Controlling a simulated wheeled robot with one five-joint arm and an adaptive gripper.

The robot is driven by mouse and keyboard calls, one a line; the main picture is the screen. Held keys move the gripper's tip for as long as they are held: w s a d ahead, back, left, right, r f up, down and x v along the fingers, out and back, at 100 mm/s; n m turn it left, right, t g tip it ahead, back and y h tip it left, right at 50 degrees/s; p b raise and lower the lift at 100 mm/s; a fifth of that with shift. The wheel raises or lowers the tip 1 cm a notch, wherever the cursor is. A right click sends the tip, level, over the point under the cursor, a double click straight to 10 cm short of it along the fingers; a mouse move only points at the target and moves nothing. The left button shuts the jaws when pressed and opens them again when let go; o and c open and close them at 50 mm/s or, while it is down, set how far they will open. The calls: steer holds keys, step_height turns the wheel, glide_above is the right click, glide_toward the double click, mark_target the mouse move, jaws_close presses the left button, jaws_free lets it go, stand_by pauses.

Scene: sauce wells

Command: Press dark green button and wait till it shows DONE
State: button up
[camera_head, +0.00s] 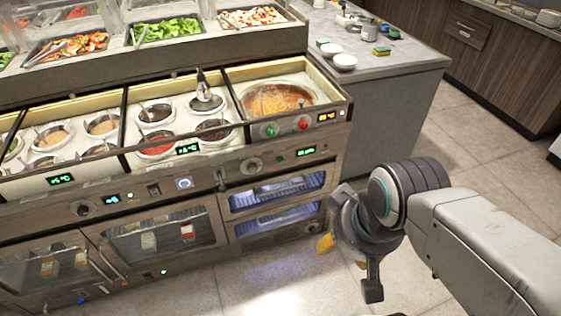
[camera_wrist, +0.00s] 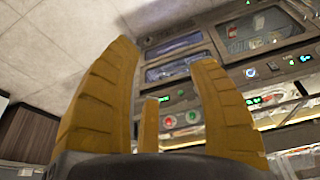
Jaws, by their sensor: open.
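A green button (camera_head: 269,131) sits on the front panel of the counter, left of a red button (camera_head: 304,123), below the pot of orange soup (camera_head: 278,97). An orange display (camera_head: 327,117) is right of the red one; its text is too small to read. In the wrist view, which is turned over, the green button (camera_wrist: 192,116) and the red button (camera_wrist: 169,121) show between and beyond the fingers. My gripper (camera_head: 348,264) is in front of the counter's right end, lower than the buttons and apart from them. Its yellow fingers (camera_wrist: 163,70) are spread and empty.
Sauce wells (camera_head: 157,113) with ladles line the counter left of the soup. Glass-fronted cabinets (camera_head: 160,243) are below. A side counter (camera_head: 405,75) with white bowls (camera_head: 344,62) stands at the back right. The tiled floor (camera_head: 290,285) in front is clear.

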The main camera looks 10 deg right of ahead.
jaws_close()
stand_by(0.3)
steer(key=c, duration=1)
jaws_free()
